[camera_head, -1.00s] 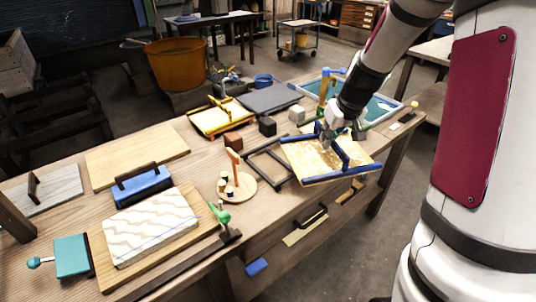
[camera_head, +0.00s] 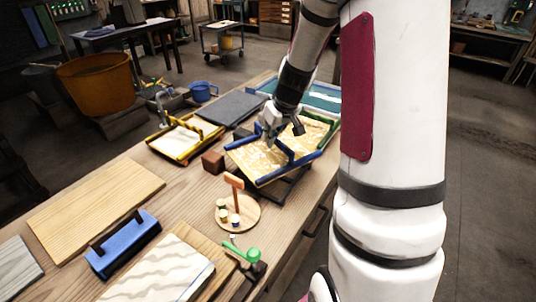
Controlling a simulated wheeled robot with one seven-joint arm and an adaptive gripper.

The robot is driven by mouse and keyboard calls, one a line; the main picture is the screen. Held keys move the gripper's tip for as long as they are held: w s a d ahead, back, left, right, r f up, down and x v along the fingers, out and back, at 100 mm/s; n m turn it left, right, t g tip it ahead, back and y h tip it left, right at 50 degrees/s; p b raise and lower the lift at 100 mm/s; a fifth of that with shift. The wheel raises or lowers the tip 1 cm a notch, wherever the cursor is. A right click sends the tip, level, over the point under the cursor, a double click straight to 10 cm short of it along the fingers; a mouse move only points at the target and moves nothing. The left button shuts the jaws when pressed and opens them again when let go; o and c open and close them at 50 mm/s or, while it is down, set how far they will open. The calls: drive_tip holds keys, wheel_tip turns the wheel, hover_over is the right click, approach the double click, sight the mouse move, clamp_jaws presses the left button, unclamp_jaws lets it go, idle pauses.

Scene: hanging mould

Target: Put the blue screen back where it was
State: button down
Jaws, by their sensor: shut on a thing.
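The blue screen (camera_head: 252,158) is a tan mottled panel with blue edges and a raised blue bar across it. My gripper (camera_head: 272,138) is shut on it near the blue bar. The exact grip on the bar is small and partly hidden. The screen is slightly tilted above a dark open frame (camera_head: 292,188) on the bench. The screen hides most of that frame, and I cannot tell whether they touch.
The wooden bench (camera_head: 185,205) also holds a brown block (camera_head: 213,162), a round board (camera_head: 238,213) with small pots, a yellow-framed screen (camera_head: 183,140) and a grey slab (camera_head: 231,109). A tan panel with a green bar (camera_head: 326,133) lies just behind the blue screen.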

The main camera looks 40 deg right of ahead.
sight(272, 151)
drive_tip(key=shift+f+b, duration=0.3)
drive_tip(key=shift+f, duration=2.3)
drive_tip(key=shift+f, duration=0.25)
drive_tip(key=c, duration=1.7)
unclamp_jaws()
drive_tip(key=shift+b, duration=0.3)
